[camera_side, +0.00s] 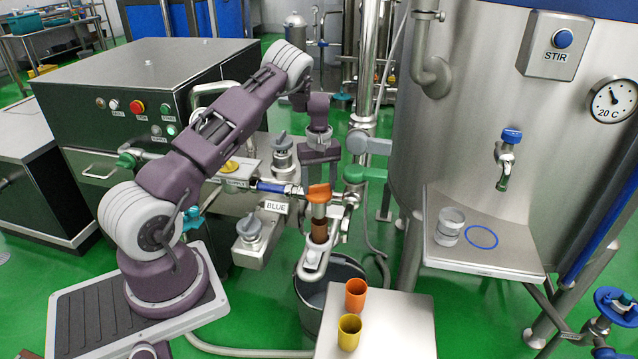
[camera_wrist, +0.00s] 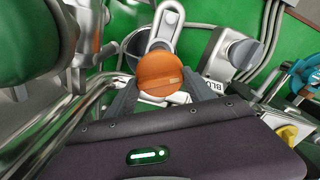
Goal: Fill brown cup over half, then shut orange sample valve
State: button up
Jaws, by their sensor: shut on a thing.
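The orange sample valve knob (camera_side: 318,193) sits atop a metal valve body by the pipework. My gripper (camera_side: 320,170) comes down on it from above. In the wrist view the round orange knob (camera_wrist: 160,73) lies between the two dark fingers of my gripper (camera_wrist: 162,88), which is shut on it. The brown cup (camera_side: 320,232) stands upright below the valve spout, on a metal holder (camera_side: 310,272). How full the cup is cannot be seen; in the wrist view the cup is hidden.
An orange cup (camera_side: 356,294) and a yellow cup (camera_side: 349,331) stand on a pale table (camera_side: 402,330) in front. A bucket (camera_side: 306,318) is below the holder. A green-handled valve (camera_side: 365,174) is close right. A clear glass (camera_side: 450,226) stands on a shelf (camera_side: 475,262) at the tank.

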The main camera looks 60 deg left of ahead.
aim_at(319, 185)
jog(key=o, duration=1.4)
jog(key=shift+r, duration=0.15)
notch_tip(319, 185, up, 7)
jog(key=shift+f, duration=0.1)
